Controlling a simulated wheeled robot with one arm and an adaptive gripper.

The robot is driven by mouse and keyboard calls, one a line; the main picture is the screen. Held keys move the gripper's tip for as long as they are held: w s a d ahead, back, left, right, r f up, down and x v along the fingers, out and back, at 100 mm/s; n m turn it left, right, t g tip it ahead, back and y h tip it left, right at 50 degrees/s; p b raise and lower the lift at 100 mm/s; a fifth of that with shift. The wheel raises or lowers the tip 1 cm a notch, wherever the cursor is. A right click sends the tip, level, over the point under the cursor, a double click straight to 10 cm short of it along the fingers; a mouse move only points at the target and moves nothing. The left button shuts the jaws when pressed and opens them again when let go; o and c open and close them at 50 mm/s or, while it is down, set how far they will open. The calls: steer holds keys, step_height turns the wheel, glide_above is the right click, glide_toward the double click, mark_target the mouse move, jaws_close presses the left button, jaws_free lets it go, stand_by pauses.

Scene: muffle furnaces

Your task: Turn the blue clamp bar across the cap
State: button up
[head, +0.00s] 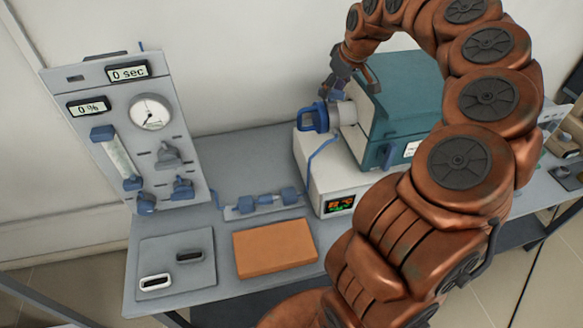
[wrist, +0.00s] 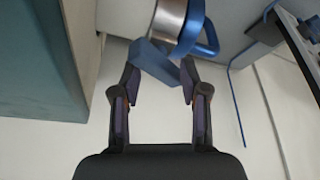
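The tube end with its metal collar (head: 343,113) sticks out of the left side of the teal furnace (head: 400,110). A blue cap with a loop handle (head: 314,118) sits on it; the cap also shows in the wrist view (wrist: 191,27). The blue clamp bar (wrist: 154,62) slants beside the metal collar in the wrist view, close to my fingertips. My gripper (head: 352,82) is just above the tube end. Its fingers are apart (wrist: 160,76), with the bar crossing the space at their tips. Whether either finger touches the bar is unclear.
A grey panel (head: 120,130) with a gauge and blue knobs stands at the left. An orange block (head: 275,248), a blue-ended fitting (head: 262,203) and a grey plate (head: 177,262) lie on the table. The white base (head: 318,175) stands under the furnace.

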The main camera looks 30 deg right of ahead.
steer(key=shift+a+m+h+p, duration=0.1)
steer(key=shift+m+h+p, duration=0.5)
steer(key=shift+m, duration=0.6)
steer(key=shift+a+m+h+p, duration=0.1)
steer(key=shift+m+h+p, duration=0.3)
steer(key=shift+m+p, duration=0.55)
steer(key=d+b+v, duration=0.1)
steer(key=b+v, duration=0.3)
steer(key=v, duration=0.3)
steer(key=s+a+n+g+y+b, duration=0.1)
steer(key=s+a+n+b, duration=0.35)
steer(key=a, duration=1.05)
steer(key=s+a+f+g, duration=0.2)
steer(key=s+a+f, duration=0.5)
steer(key=s, duration=0.5)
steer(key=shift+a+f+p, duration=0.2)
steer(key=shift+a+p, duration=0.15)
steer(key=shift+a, duration=0.05)
